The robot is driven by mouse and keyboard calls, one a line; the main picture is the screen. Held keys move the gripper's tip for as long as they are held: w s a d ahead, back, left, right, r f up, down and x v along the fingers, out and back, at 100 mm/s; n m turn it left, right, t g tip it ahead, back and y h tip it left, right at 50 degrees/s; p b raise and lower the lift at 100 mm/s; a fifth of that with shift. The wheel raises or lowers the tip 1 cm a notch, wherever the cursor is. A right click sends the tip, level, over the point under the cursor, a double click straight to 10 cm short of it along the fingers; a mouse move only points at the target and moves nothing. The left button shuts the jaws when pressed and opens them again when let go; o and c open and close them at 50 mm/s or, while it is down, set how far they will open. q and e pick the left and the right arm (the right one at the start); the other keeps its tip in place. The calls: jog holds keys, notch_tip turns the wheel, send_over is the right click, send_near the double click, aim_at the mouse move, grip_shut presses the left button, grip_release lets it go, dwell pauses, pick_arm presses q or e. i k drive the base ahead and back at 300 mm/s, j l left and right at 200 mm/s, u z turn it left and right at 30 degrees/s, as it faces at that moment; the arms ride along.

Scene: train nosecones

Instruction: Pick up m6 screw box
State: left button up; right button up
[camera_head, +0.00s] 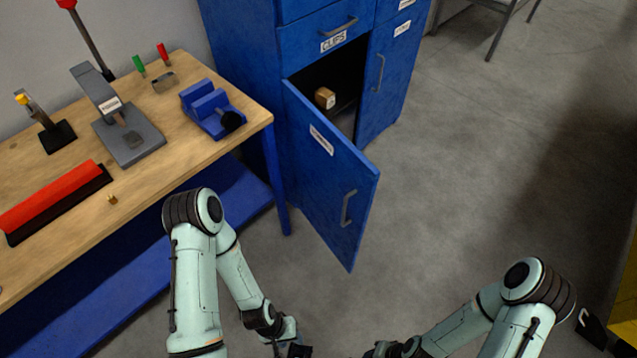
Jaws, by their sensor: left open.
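A small brown box (325,97) with a pale label sits inside the open lower compartment of the blue cabinet. It is probably the M6 screw box, but its label is too small to read. My left gripper (297,350) is open at the bottom edge, well below the box and apart from it, with its fingers partly cut off. My right arm reaches in from the lower right; its gripper's fingers cannot be made out at the bottom edge.
The blue cabinet door (330,180) stands swung open toward me, between the compartment and my left arm. A wooden workbench (150,185) with a blue vise (210,108) and a red block (52,198) is at left. Grey floor (480,170) is free at right.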

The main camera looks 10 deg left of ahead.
aim_at(324, 98)
jog(key=j+u, duration=0.15)
jog(key=u, duration=0.35)
jog(key=j+u, duration=0.15)
jog(key=u, duration=0.35)
jog(key=j+u, duration=0.15)
jog(key=u, duration=0.35)
jog(key=j+u, duration=0.1)
jog(key=u, duration=0.4)
jog(key=l+z, duration=0.5)
jog(key=l, duration=0.55)
jog(key=l+z, duration=0.5)
jog(key=l, duration=0.55)
jog(key=i, duration=0.05)
